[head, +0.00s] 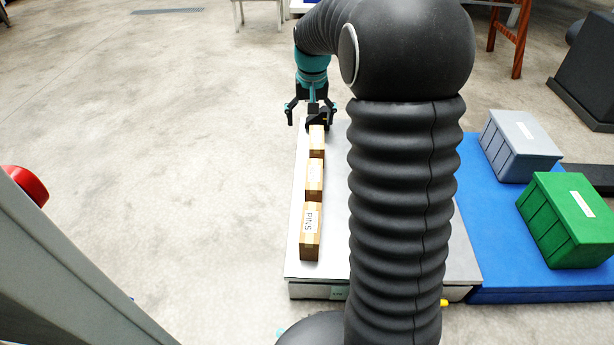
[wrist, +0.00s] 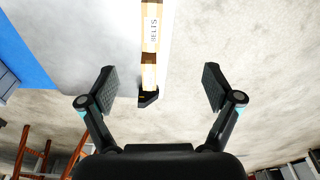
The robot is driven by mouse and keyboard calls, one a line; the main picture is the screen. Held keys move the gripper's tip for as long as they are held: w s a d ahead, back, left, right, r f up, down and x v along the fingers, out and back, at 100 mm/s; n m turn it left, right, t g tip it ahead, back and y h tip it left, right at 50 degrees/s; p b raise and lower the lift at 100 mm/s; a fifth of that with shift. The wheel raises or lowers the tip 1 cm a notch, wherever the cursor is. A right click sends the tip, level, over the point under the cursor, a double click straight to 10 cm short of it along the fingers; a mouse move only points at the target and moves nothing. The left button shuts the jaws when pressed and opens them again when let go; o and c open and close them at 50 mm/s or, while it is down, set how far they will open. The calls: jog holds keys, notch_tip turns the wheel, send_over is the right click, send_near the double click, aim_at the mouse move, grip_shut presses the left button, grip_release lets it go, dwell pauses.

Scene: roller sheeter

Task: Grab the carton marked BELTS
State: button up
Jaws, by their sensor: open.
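The carton marked BELTS (wrist: 150,48) is brown with a white label and shows at the top middle of the wrist view, lying between the lines of my open fingers. In the head view it appears to be the farthest carton (head: 317,146) of a row; its label is not readable there. My gripper (head: 311,117) is open and empty at the far end of that row. In the wrist view the fingers of my gripper (wrist: 161,88) are wide apart, with clear space between them and the carton's sides. I cannot tell the height gap.
The nearest carton, marked PINS (head: 310,232), and a middle carton (head: 314,180) stand in the row on a pale platform (head: 297,262). A small black piece (wrist: 148,97) is at the BELTS carton's end. Grey (head: 520,148) and green (head: 566,222) bins stand on a blue surface right.

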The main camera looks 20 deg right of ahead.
jog(key=w+d+f+m+g+b, duration=0.1)
jog(key=w+d+f, duration=0.25)
jog(key=f, duration=0.35)
jog(key=w+d+f+g+b, duration=0.1)
jog(key=w+d+f, duration=0.1)
jog(key=w+f, duration=0.45)
jog(key=b, duration=0.1)
send_over(314, 173)
jog(key=f, duration=0.9)
jog(key=shift+d+f, duration=0.3)
jog(key=shift+f, duration=0.1)
jog(key=shift+a+f+b, duration=0.15)
jog(key=shift+f+b, duration=0.1)
jog(key=shift+f, duration=1.05)
jog(key=shift+a+f+b, duration=0.15)
jog(key=shift+f+b, duration=0.1)
jog(key=shift+f, duration=1.05)
jog(key=shift+c, duration=0.2)
jog(key=c, duration=1.6)
grip_shut()
jog(key=shift+r, duration=0.15)
